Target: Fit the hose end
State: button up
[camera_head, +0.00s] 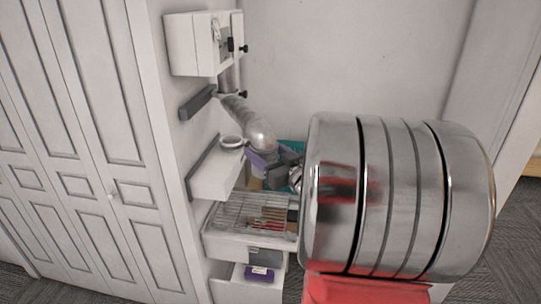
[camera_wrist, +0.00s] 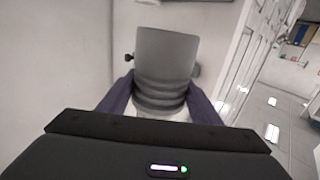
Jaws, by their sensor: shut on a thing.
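A grey ribbed hose (camera_head: 245,118) slants down from below the small white wall cabinet (camera_head: 205,43) in the head view. A short grey pipe (camera_head: 228,78) hangs under the cabinet, close to the hose's upper end. I cannot tell whether they touch or are joined. My gripper (camera_head: 266,156) is at the hose's lower end, with purple fingers. In the wrist view, the fingers of my gripper (camera_wrist: 162,92) are on both sides of the dark ribbed hose (camera_wrist: 160,96), shut on it. A smooth grey cylinder (camera_wrist: 166,52) shows directly beyond the ribs.
A white ring (camera_head: 231,142) lies on a white wall shelf (camera_head: 215,178) just below the hose. Lower are an open drawer with a wire rack (camera_head: 240,212) and another drawer with a purple box (camera_head: 259,274). Black knobs (camera_head: 244,48) stick out from the cabinet. Panelled doors (camera_head: 85,130) stand left.

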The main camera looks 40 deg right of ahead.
jog(key=shift+w+h, duration=0.3)
jog(key=shift+w, duration=0.4)
jog(key=w+a+f, duration=0.7)
jog(key=w+a, duration=0.1)
jog(key=a, duration=0.3)
jog(key=w+a+f, duration=0.7)
jog(key=a+f, duration=0.1)
jog(key=a, duration=0.3)
jog(key=a+f+n+y, duration=0.2)
jog(key=a+f+y, duration=0.1)
jog(key=a, duration=0.9)
jog(key=shift+w+a+f+y, duration=0.25)
jog(key=shift+w+f+y, duration=0.15)
jog(key=shift+f, duration=0.4)
